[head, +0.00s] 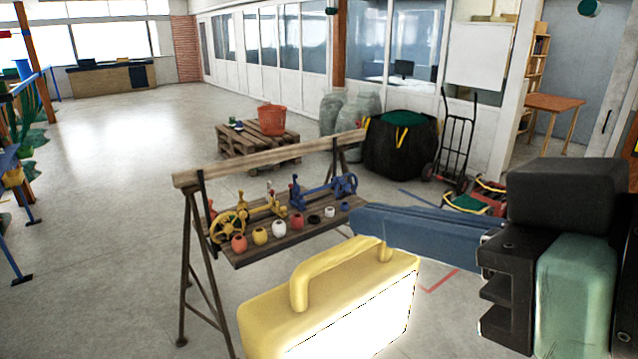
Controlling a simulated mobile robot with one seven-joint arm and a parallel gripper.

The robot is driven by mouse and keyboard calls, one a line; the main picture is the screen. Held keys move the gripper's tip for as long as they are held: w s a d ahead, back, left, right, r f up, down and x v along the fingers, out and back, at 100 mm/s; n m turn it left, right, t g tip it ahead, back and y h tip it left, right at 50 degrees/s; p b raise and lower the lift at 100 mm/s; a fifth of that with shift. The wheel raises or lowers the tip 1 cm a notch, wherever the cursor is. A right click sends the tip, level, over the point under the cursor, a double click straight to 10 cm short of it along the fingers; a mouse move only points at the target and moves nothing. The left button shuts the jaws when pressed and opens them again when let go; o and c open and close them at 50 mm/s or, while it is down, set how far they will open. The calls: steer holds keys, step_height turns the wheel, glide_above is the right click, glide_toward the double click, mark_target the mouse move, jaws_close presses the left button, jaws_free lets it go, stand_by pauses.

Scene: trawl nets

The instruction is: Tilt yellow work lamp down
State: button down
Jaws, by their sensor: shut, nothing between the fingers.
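The yellow work lamp (330,287) is at the bottom centre, close to me. It is a boxy yellow body with an arched handle on top and a small upright stub at the handle's right end. Its bright, glowing face (350,325) points toward the lower right, and the bottom is cut off by the frame. My gripper (368,222) comes in from the right with long blue fingers, shut and empty. The fingertips are just above and behind the lamp's stub in the picture; I cannot tell whether they touch it.
Behind the lamp, a wooden beam (270,160) on metal trestle legs stands over a shelf (270,250) with winches and small coloured spools. A pallet (240,145) with an orange basket (272,120), a dark bag (400,150) and a hand truck (458,140) stand farther back.

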mark_target(332, 259)
steer(key=shift+s+d, duration=0.1)
steer(key=shift+s, duration=0.05)
steer(key=b+x, duration=0.1)
steer(key=x, duration=0.4)
steer(key=b+x, duration=0.2)
steer(key=x, duration=0.3)
steer(key=shift+s+f, duration=0.1)
steer(key=shift+f, duration=0.1)
steer(key=shift+s+d+f+b, duration=0.75)
steer(key=shift+s+f+b, duration=0.15)
steer(key=shift+b, duration=0.15)
steer(key=shift+s+d+f, duration=0.1)
steer(key=shift+s+d, duration=0.2)
steer(key=shift+s, duration=0.05)
steer(key=shift+a, duration=0.1)
steer(key=shift+w, duration=0.1)
